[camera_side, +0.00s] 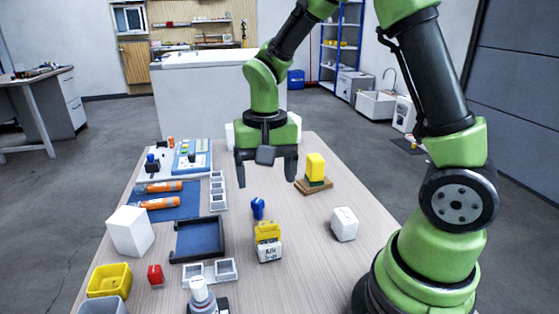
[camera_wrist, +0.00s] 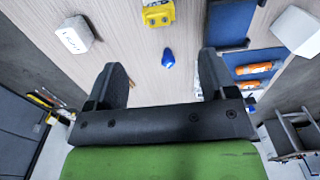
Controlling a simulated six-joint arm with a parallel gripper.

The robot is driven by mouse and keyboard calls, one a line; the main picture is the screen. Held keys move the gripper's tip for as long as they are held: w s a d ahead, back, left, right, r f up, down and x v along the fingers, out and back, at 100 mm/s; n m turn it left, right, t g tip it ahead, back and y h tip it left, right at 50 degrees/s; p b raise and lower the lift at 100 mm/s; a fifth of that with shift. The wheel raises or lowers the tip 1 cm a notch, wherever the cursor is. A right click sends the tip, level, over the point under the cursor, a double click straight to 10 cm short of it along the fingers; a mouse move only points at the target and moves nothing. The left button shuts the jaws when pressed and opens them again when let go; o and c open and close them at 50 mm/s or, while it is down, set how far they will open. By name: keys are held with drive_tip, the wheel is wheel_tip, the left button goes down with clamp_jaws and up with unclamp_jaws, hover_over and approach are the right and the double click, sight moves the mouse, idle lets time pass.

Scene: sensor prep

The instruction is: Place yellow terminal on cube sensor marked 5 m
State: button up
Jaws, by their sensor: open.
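A yellow terminal (camera_side: 267,230) sits on top of a white cube with dark lettering (camera_side: 269,253), near the middle of the table; the lettering is too small to read surely. The yellow terminal also shows at the top edge of the wrist view (camera_wrist: 158,13). Another white cube (camera_side: 344,224) stands apart to the right; it shows with unreadable lettering in the wrist view (camera_wrist: 74,35). A small blue piece (camera_side: 258,208) stands just behind the yellow terminal. My gripper (camera_side: 266,176) is open and empty above the table, behind the blue piece; its fingers also show in the wrist view (camera_wrist: 161,72).
A yellow block (camera_side: 315,166) stands on a wooden base at the back right. The right front table is mostly clear.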

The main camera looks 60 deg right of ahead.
drive_tip(key=s+a+r+n+t+y, duration=0.1)
drive_tip(key=s+a+r+n+t, duration=0.1)
drive_tip(key=s+r, duration=0.4)
drive_tip(key=s+a+r+n+t+y, duration=0.1)
drive_tip(key=s+a+r+n+t, duration=0.1)
drive_tip(key=s+r+t, duration=0.3)
wheel_tip(320, 180, up, 2)
drive_tip(key=shift+s+a+r+n, duration=0.2)
drive_tip(key=shift+s+a+n, duration=0.2)
drive_tip(key=shift+s, duration=0.65)
